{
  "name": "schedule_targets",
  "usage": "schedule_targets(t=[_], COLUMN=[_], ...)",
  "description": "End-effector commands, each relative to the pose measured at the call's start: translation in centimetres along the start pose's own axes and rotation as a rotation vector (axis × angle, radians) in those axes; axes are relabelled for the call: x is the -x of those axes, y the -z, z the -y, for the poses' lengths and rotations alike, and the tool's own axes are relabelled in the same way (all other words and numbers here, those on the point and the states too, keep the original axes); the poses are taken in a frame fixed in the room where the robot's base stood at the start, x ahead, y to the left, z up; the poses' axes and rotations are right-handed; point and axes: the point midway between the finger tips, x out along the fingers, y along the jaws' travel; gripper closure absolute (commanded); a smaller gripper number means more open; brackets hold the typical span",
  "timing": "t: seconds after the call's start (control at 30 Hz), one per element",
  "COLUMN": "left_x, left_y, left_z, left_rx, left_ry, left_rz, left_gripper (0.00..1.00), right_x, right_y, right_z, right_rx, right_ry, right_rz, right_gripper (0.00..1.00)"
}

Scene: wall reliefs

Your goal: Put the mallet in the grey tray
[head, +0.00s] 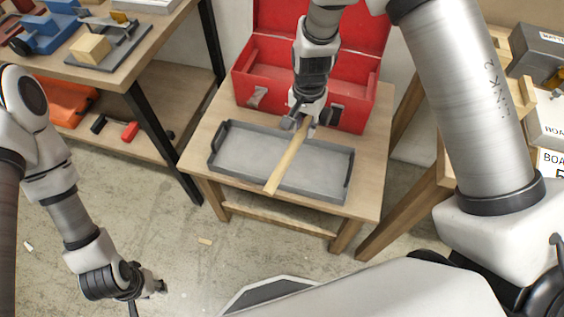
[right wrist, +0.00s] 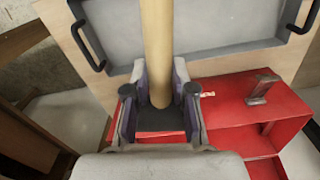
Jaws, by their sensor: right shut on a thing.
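The mallet shows as a pale wooden handle (head: 286,160); I cannot make out its head. My right gripper (head: 303,122) is shut on the handle near one end, at the tray's back edge. The handle slants over the grey tray (head: 232,152) toward its front rim; whether it touches the tray is unclear. In the right wrist view the handle (right wrist: 157,45) stands between the fingers (right wrist: 160,100), with the tray (right wrist: 215,25) beyond. My left gripper (head: 150,288) hangs low over the floor at left, away from the tray; its finger opening is unclear.
The tray lies on a small wooden table (head: 200,150). An open red toolbox (head: 350,105) stands right behind it. A workbench (head: 125,72) with a blue vise (head: 50,32) is at left. Boxes (head: 548,125) are on a rack at right. The tray looks otherwise empty.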

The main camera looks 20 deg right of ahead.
Motion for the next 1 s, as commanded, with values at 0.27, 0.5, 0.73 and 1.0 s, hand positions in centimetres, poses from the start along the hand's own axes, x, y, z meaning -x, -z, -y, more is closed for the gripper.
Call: schedule_targets(t=[0.27,0.5,0.73,1.0], left_x=[-4.2,-10.7,-16.0,-18.0], left_y=[0.0,0.0,0.0,0.0], left_z=[0.0,0.1,0.1,0.1], left_rx=[0.000,0.000,0.000,0.000], left_ry=[0.000,0.000,0.000,0.000], left_rz=[0.001,0.001,0.001,0.000], left_gripper=[0.64,0.64,0.64,0.64], right_x=[-2.5,-5.5,-7.2,-9.4], right_y=[-0.6,-0.4,0.3,0.8], right_z=[-2.3,-3.6,-3.7,-3.4], right_rx=[-0.819,-1.333,-1.386,-1.391], right_ry=[0.017,0.034,0.042,0.039], right_rz=[0.009,0.014,0.020,0.027], right_gripper=[1.00,1.00,1.00,1.00])
